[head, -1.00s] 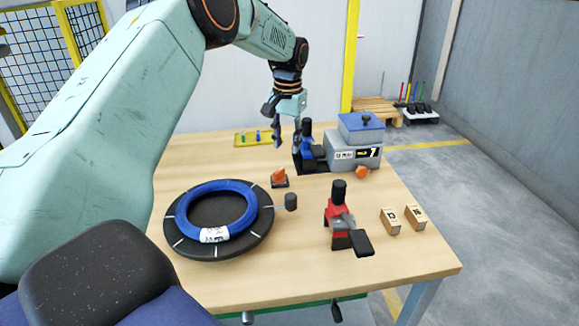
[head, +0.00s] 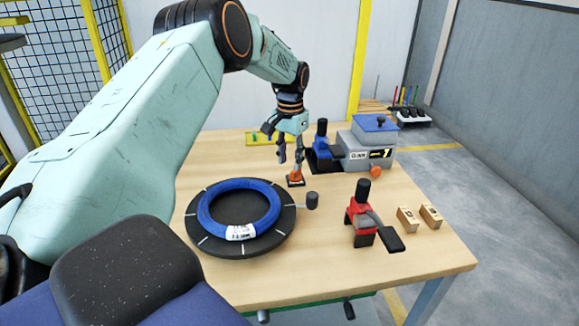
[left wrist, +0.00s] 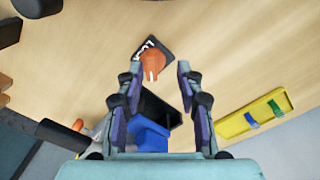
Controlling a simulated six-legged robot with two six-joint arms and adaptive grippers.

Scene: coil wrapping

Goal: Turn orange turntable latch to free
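The orange latch (head: 296,175) stands on a small black base on the table, behind the black turntable (head: 204,243). A blue coil (head: 208,222) with a white label lies on the turntable. My left gripper (head: 291,160) is above and close to the latch, pointing down, with its fingers apart and nothing between them. In the left wrist view, the latch (left wrist: 152,64) shows just beyond and between the open fingertips (left wrist: 156,74). White lettering on its black base is too blurred to read fully. I cannot tell whether a finger touches it. My right gripper is out of view.
A blue clamp (head: 321,145) and a grey machine (head: 364,151) with a blue top stand behind and right of the latch. A red clamp (head: 358,214) and two wooden blocks (head: 407,217) are at the right. A yellow tray (head: 257,139) is at the back.

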